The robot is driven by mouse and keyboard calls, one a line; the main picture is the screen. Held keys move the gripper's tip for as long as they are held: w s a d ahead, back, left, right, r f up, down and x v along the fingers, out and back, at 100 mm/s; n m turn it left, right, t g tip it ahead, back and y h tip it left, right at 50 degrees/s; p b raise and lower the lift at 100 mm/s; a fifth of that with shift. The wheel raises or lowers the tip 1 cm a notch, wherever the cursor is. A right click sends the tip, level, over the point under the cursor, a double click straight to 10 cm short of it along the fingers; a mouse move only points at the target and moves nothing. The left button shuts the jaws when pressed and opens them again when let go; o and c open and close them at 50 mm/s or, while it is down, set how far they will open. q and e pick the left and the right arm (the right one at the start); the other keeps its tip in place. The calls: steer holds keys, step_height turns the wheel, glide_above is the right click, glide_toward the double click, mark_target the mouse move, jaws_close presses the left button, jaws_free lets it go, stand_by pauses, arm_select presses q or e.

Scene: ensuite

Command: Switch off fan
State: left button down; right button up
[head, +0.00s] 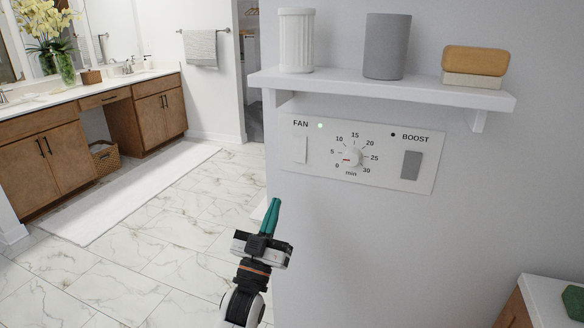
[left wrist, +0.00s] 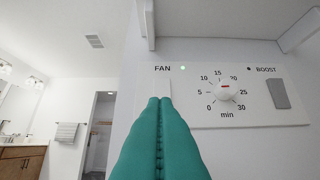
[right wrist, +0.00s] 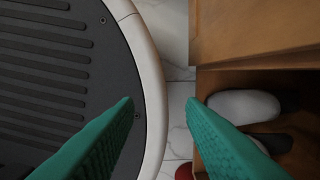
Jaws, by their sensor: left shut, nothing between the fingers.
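A white control panel (head: 390,172) is fixed to the wall under a shelf. At its left is the white FAN rocker switch (head: 300,150), with a lit green light (head: 320,126) beside the label. A round timer dial (head: 352,157) is in the middle, and a grey BOOST switch (head: 411,165) with a dark light is at right. My left gripper (head: 273,205) is shut and empty, below and left of the panel in the head view. In the left wrist view its fingertips (left wrist: 160,100) overlap the lower part of the FAN switch; contact cannot be told. My right gripper (right wrist: 160,104) is open and empty.
A shelf (head: 400,90) juts out above the panel, holding a white ribbed cup (head: 297,40), a grey cup (head: 387,46) and a tan-topped box (head: 474,62). A cabinet (head: 545,305) stands at lower right. Open tiled floor lies to the left.

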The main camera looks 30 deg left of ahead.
mark_target(297, 154)
arm_select(q)
steer(key=shift+w+f+p+x, duration=0.3)
steer(key=shift+f+p+x, duration=0.1)
steer(key=shift+x, duration=1.55)
steer(key=shift+w+f+p+x, duration=0.25)
steer(key=shift+f+p+x, duration=0.15)
steer(key=shift+x, duration=1.55)
steer(key=shift+w+f+p+x, duration=0.3)
steer(key=shift+f+p+x, duration=0.1)
steer(key=shift+x, duration=1.6)
steer(key=shift+a, duration=0.15)
steer(key=b, duration=0.2)
steer(key=shift+w+a+f+t+b, duration=0.1)
steer(key=shift+w+f+t+b, duration=0.1)
steer(key=shift+f+t+b, duration=0.2)
steer(key=shift+w+r, duration=0.1)
steer(key=shift+r, duration=0.2)
